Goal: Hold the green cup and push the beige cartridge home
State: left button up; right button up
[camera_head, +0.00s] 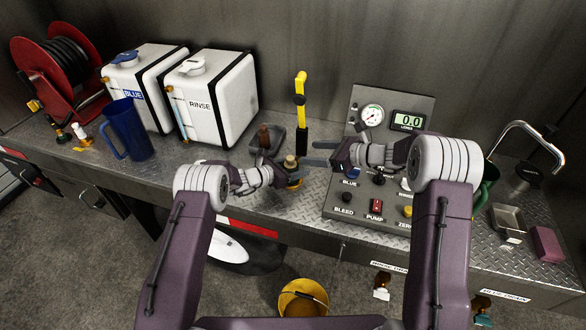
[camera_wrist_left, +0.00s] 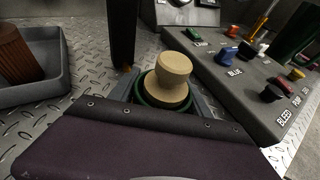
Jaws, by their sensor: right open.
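The beige cartridge (camera_wrist_left: 173,72) stands upright in the green cup (camera_wrist_left: 152,92), its wider lower part at the rim and its knob well above it. In the head view the cartridge (camera_head: 290,161) shows just beyond my left gripper (camera_head: 284,172). In the left wrist view the two fingers of my left gripper (camera_wrist_left: 163,98) lie on either side of the cup and look shut on it. The cup's lower part is hidden. My right gripper (camera_head: 317,153) is open and empty, pointing left, a little right of the cartridge and above the bench.
A control panel (camera_head: 338,205) with knobs and switches stands right of the cup. A grey tray (camera_wrist_left: 48,92) with a brown ribbed piece (camera_wrist_left: 17,52) is at the left. A yellow-and-black upright tool (camera_head: 301,105) stands behind. White tanks (camera_head: 228,85) and a blue jug (camera_head: 128,128) are farther left.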

pick_arm(q)
jog(key=o, duration=0.4)
jog(key=v, duration=1.2)
